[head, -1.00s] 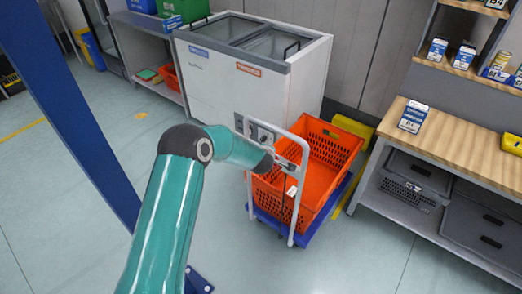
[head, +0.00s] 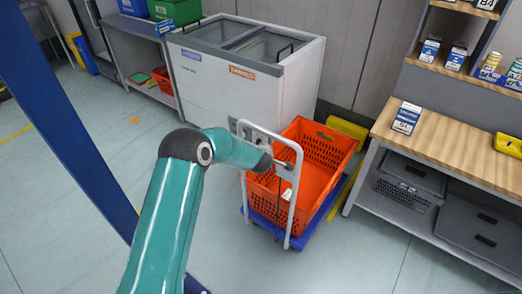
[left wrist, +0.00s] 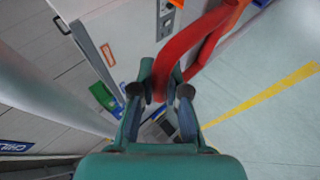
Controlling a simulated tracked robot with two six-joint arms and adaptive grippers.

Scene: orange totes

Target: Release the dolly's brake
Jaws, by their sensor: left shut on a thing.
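The dolly stands on the floor in the middle of the head view, with a blue base (head: 258,218) and a white upright handle frame (head: 292,198). An orange tote (head: 318,172) sits on it. My left gripper (head: 284,164) is at the handle frame, its fingers small and partly hidden by my teal arm. In the left wrist view my left gripper (left wrist: 160,92) is shut on a red bar (left wrist: 203,38) that runs up to the right. I cannot tell from its shape whether this bar is the brake lever. My right gripper is out of view.
A white chest freezer (head: 240,92) stands behind the dolly. A wooden-topped workbench (head: 440,140) with grey bins under it is to the right. A blue post (head: 62,110) crosses the left side. Open floor lies in front of the dolly.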

